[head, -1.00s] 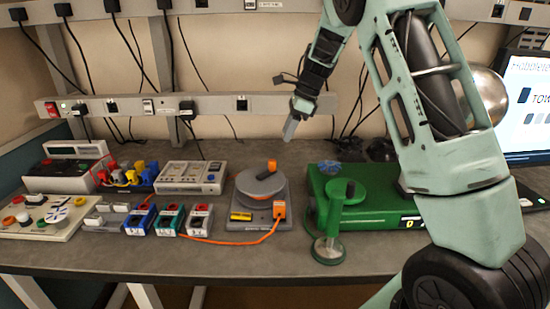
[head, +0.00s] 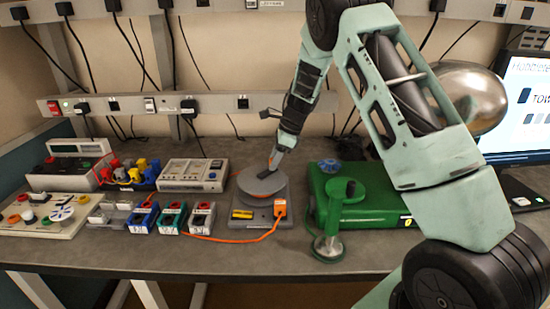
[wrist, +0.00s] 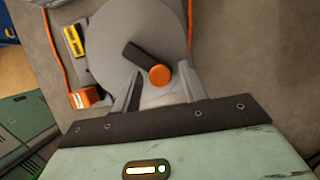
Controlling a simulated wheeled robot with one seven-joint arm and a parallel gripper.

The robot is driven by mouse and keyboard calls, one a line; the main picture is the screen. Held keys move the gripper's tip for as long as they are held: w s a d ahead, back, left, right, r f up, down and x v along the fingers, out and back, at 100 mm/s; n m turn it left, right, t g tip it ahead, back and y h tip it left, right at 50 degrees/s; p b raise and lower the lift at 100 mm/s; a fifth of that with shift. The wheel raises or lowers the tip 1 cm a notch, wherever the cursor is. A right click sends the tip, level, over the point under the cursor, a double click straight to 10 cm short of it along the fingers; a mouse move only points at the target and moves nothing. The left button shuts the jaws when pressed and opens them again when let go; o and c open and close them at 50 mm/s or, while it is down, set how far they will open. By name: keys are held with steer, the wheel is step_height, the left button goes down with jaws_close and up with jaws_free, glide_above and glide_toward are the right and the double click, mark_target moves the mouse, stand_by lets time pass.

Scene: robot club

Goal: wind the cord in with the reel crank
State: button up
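The grey cord reel (head: 255,187) sits on its flat grey base on the table, with an orange cord (head: 262,238) running out to the left across the tabletop. In the wrist view the reel's grey disc (wrist: 165,30) carries a short dark crank arm (wrist: 138,55) ending in an orange knob (wrist: 159,77). My gripper (wrist: 161,80) is open, its fingers on either side of the knob with gaps visible; I cannot tell whether they are low enough to flank it. In the head view my gripper (head: 273,162) hides the knob.
A green machine (head: 370,211) with a round-topped post stands close to the right of the reel. The table's front strip is clear.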

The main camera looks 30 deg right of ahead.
jaws_close()
steer(key=shift+s, duration=0.1)
